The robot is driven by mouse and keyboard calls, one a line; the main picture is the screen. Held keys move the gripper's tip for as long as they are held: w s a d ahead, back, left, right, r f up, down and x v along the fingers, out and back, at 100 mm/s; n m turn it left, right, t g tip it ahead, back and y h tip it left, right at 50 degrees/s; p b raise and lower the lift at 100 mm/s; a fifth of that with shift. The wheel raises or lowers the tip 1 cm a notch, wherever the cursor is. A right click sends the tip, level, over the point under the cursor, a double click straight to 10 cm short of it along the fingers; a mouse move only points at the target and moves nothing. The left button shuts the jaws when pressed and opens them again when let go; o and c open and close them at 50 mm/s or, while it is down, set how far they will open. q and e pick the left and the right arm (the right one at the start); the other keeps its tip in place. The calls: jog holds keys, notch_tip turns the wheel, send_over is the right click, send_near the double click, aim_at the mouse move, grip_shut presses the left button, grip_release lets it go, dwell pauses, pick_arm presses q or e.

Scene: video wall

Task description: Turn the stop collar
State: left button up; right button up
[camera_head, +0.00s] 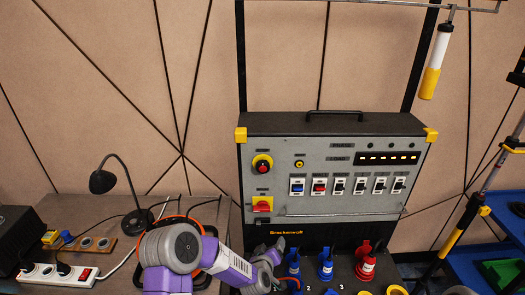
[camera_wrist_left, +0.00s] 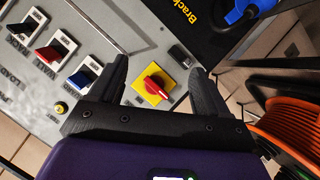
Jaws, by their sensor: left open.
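The stop button (camera_head: 262,168) is red and sits in a round yellow and black collar (camera_head: 256,158) at the upper left of the grey panel in the head view. I cannot see it in the wrist view; my gripper body may hide it. Below it is a red rotary switch (camera_head: 262,204) on a yellow plate. My left gripper (camera_head: 273,248) is in front of the panel's lower left, below the collar. In the left wrist view its black fingers (camera_wrist_left: 158,72) are open and empty. The rotary switch (camera_wrist_left: 154,85) shows between them, apart from both. My right gripper is out of view.
Breaker switches (camera_head: 348,185) line the panel beside the rotary switch, above a horizontal bar (camera_head: 340,212). Blue and red plugs (camera_head: 326,268) stand below. An orange cable reel (camera_wrist_left: 290,125) is close to the gripper's right in the wrist view. A desk lamp (camera_head: 104,181) stands left.

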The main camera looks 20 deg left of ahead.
aim_at(263, 170)
pick_arm(q)
jog(key=w+a+r+n+t+y+p, duration=0.2)
jog(key=w+r+y+p, duration=0.1)
jog(key=r, duration=0.8)
jog(key=w+a+r+n+t+y+p, duration=0.2)
jog(key=w+a+r+n+p, duration=0.15)
jog(key=r, duration=0.75)
jog(key=shift+m, duration=0.45)
jog(key=shift+d+r+p+x, duration=0.1)
jog(key=shift+d+x, duration=0.05)
jog(key=shift+x, duration=1.1)
jog(key=shift+d+r+p+x, duration=0.1)
jog(key=shift+d+x, duration=0.05)
jog(key=shift+x, duration=1.15)
jog(key=shift+d+r+p+x, duration=0.1)
jog(key=shift+d+x, duration=0.05)
jog(key=shift+x, duration=1.1)
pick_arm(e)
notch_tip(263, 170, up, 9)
pick_arm(q)
jog(key=shift+w, duration=0.15)
jog(key=shift+c, duration=0.2)
jog(key=c, duration=1)
